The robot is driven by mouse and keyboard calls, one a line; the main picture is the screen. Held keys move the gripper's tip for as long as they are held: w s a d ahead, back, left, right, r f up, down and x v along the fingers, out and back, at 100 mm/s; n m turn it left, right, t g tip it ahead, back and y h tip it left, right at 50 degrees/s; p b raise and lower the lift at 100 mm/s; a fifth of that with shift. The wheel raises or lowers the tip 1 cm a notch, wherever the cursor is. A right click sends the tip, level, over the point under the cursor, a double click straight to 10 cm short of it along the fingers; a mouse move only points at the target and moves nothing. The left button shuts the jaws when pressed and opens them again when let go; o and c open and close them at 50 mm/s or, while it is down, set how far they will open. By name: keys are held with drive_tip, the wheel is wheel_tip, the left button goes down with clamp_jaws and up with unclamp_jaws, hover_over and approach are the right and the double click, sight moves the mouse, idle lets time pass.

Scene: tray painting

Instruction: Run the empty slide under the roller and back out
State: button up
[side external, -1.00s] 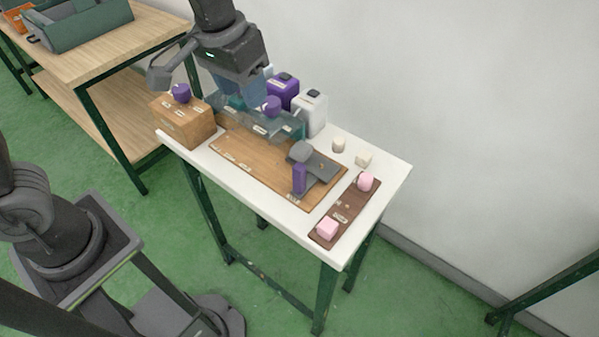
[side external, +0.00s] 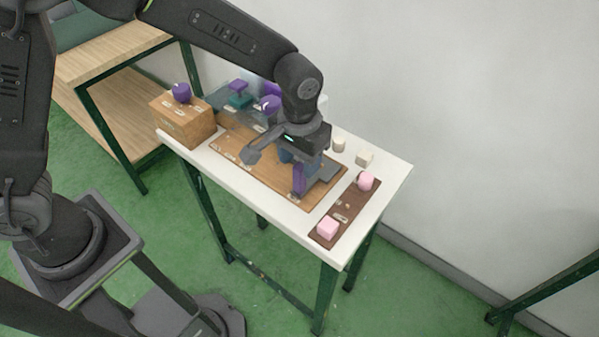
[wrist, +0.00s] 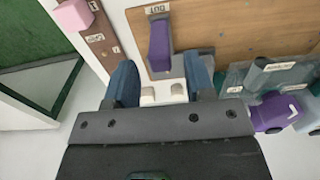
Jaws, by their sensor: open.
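The slide shows as a dark grey plate (side external: 327,173) at the right end of the wooden board, with an upright purple handle (side external: 299,180). My gripper (side external: 298,160) is over this end, close behind the handle. In the wrist view, my open gripper (wrist: 160,78) has its blue fingers apart, with the purple handle (wrist: 160,45) in line with the gap. I cannot tell how far the handle sits between them. A teal assembly with a purple knob (side external: 270,103) stands behind the board; the roller itself is not clear. My arm hides part of it.
The wooden board (side external: 230,150) bears labels, one reading "OUT". A brown strip (side external: 345,211) with pink pieces lies to the right. Cream pieces (side external: 338,145) stand behind. A wooden box (side external: 185,123) with a purple knob stands left.

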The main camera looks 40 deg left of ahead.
drive_tip(key=shift+f, duration=2.35)
clamp_jaws()
